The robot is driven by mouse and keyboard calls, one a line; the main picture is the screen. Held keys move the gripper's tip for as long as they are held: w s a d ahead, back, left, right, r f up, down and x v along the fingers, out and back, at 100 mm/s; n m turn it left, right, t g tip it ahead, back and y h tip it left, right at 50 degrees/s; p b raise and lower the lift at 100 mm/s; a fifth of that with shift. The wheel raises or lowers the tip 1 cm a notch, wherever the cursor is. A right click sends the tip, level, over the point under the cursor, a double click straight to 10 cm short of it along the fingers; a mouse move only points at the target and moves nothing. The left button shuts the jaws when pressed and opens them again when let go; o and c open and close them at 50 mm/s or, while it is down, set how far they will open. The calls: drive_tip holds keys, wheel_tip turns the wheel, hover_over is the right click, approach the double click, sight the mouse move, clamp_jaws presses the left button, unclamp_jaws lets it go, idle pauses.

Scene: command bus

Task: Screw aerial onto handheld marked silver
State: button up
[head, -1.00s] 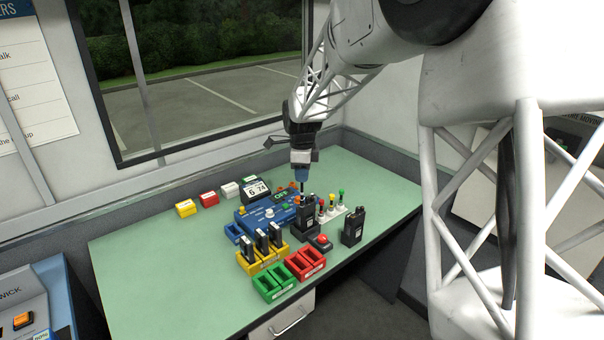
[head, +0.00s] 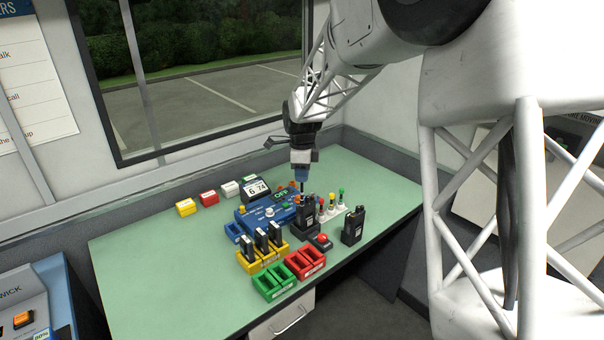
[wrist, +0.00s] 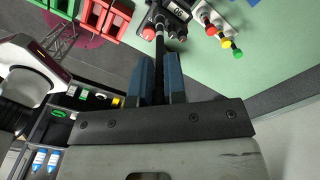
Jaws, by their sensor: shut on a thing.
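My gripper (head: 301,180) points straight down above the middle of the desk. In the wrist view its blue fingers (wrist: 160,82) are closed on a thin black aerial (wrist: 159,62). The aerial's far end reaches the top of a black handheld (wrist: 175,14); I cannot tell whether the thread is engaged. In the head view this handheld (head: 308,210) stands upright in a dark holder under the gripper. Another black handheld (head: 353,227) stands upright to its right. I cannot read a silver marking on either.
A white rack (head: 334,213) with red, yellow and green tops stands close behind the handhelds. A blue console (head: 268,213) is to the left. Yellow (head: 250,267), green (head: 272,291) and red (head: 306,265) trays and a red button (head: 322,239) lie in front. The desk's left (head: 150,260) is clear.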

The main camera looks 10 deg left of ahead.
drive_tip(key=shift+f, duration=0.1)
idle(0.6)
drive_tip(key=o, duration=0.8)
drive_tip(key=shift+c, duration=0.2)
drive_tip(key=shift+o, duration=0.5)
drive_tip(key=shift+o, duration=1.2)
